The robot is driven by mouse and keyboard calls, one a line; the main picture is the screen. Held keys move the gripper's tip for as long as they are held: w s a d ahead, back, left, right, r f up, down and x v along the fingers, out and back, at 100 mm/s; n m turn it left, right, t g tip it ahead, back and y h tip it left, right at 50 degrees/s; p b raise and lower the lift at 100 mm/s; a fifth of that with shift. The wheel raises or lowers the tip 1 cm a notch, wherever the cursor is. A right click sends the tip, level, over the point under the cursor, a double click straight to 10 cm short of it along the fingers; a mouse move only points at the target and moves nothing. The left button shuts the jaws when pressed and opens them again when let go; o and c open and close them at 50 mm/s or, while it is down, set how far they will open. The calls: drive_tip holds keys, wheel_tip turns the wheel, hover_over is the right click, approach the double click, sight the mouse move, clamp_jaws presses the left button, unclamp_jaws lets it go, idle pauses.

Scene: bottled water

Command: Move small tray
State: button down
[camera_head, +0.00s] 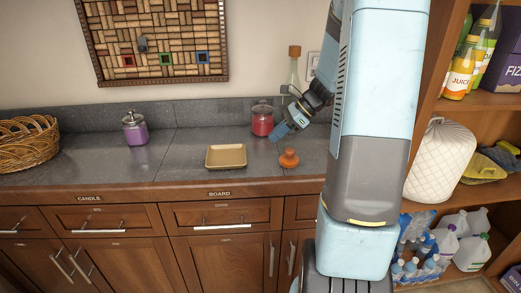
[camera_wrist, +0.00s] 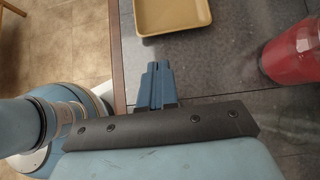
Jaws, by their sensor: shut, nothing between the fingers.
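The small tray (camera_head: 226,157) is a shallow tan square dish lying flat on the grey tiled counter. In the wrist view the tray (camera_wrist: 172,29) is at the top, cut off by the frame edge. My gripper (camera_wrist: 157,68) is shut and empty, its blue fingertips just short of the tray's near rim and apart from it. In the head view my gripper (camera_head: 282,131) is over the counter, to the right of the tray and between the red jar and the orange object.
An orange knobbed object (camera_head: 289,159) sits right of the tray. A red jar (camera_head: 262,120) stands behind, also close at right in the wrist view (camera_wrist: 291,54). A purple jar (camera_head: 135,129), wicker basket (camera_head: 26,143) and clear bottle (camera_head: 293,72) are on the counter. Counter left of the tray is clear.

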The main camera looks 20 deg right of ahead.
sight(256, 162)
drive_tip(key=x, duration=0.9)
drive_tip(key=shift+w+a+f, duration=0.15)
drive_tip(key=shift+a+f, duration=0.1)
drive_tip(key=shift+f, duration=0.05)
